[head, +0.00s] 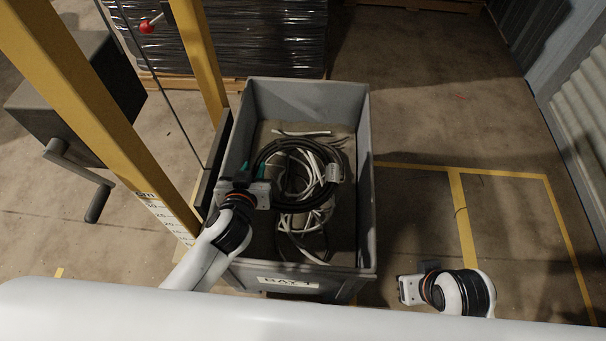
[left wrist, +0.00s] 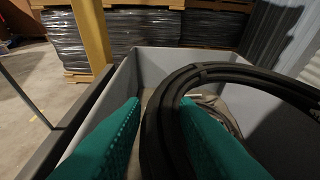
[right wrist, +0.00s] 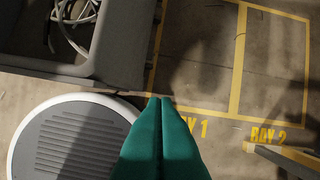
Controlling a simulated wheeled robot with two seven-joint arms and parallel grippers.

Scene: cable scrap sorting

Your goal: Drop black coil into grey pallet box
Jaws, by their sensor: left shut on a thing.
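The black coil (head: 268,151) is a ring of dark cable with a pale tag, held over the inside of the grey pallet box (head: 366,190). My left gripper (head: 252,172) is shut on the near left side of the coil. In the left wrist view the coil (left wrist: 215,72) passes between the teal fingers and loops to the right. The gap between coil and box contents is hard to judge. The box carries a "BAY 1" label. My right gripper (head: 405,289) is outside the box at right; its teal fingers (right wrist: 160,102) are together and empty.
White and grey cable scraps (head: 305,250) lie in the box. A yellow post (head: 205,60) with a scale and a crank (head: 78,180) stand left of it. Wrapped pallets (head: 250,35) are behind. Floor right of the box is clear, with yellow lines (head: 462,215).

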